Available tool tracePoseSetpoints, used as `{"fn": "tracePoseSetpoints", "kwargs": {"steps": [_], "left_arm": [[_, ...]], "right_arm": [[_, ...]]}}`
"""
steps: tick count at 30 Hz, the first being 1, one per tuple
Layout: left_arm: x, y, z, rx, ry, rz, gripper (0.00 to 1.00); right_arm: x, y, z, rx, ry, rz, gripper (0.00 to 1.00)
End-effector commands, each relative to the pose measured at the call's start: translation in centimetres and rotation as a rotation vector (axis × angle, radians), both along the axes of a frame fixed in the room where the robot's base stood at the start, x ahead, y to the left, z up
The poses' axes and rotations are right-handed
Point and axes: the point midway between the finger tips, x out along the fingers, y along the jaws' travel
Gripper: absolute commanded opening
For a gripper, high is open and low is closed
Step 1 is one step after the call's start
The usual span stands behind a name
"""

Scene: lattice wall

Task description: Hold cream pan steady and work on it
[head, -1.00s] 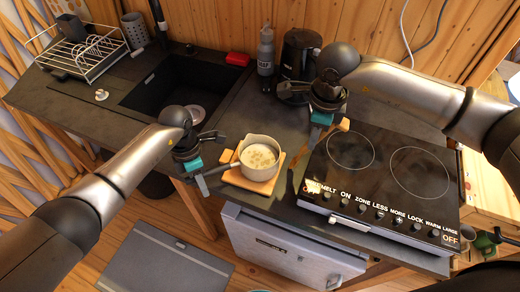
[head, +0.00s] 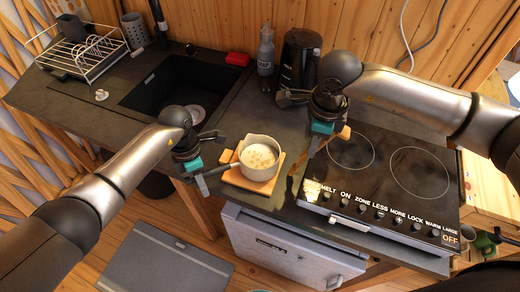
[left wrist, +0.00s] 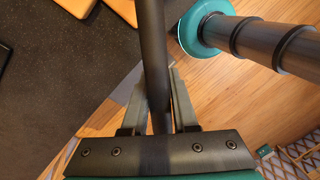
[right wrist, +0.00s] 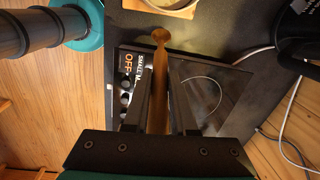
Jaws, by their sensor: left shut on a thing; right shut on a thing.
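The light cream pan (head: 259,150), with pale, foamy contents, sits upright on a wooden board (head: 250,184) near the counter's front edge. My left gripper (head: 203,184) is left of the pan, shut on its dark handle; the handle (left wrist: 155,60) runs between the fingers in the left wrist view. My right gripper (head: 310,154) is right of the pan, apart from it, over the hob's left end. It is shut on a wooden utensil (right wrist: 160,75), whose flared end points to the top of the right wrist view. The fingers hide part of the utensil.
The black hob (head: 390,175) lies to the right. A dark kettle (head: 298,58) and a grey bottle (head: 266,52) stand behind. The sink (head: 180,88) and a wire dish rack (head: 85,52) are at the left. The counter behind the pan is clear.

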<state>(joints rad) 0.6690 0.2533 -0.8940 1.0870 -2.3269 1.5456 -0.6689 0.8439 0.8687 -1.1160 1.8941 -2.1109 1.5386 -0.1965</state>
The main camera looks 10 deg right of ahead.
Motion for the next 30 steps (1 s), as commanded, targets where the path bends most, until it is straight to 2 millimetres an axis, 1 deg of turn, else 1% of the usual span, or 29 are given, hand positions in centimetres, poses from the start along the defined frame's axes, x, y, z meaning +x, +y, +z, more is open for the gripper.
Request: {"fn": "tracePoseSetpoints", "kwargs": {"steps": [1,6,16,30], "left_arm": [[0.0,0.0,0.0,-0.001,-0.001,0.000,0.00],[0.0,0.0,0.0,0.000,-0.001,0.001,0.00],[0.0,0.0,0.0,-0.001,-0.001,0.000,0.00],[0.0,0.0,0.0,0.000,-0.001,0.000,0.00]], "right_arm": [[0.3,0.4,0.0,0.000,-0.001,-0.001,0.00],[0.6,0.8,0.1,-0.002,-0.001,-0.002,0.00],[0.5,0.7,0.3,-0.003,-0.002,-0.003,0.00],[-0.3,-0.4,3.7,-0.002,-0.003,-0.003,0.00]]}}
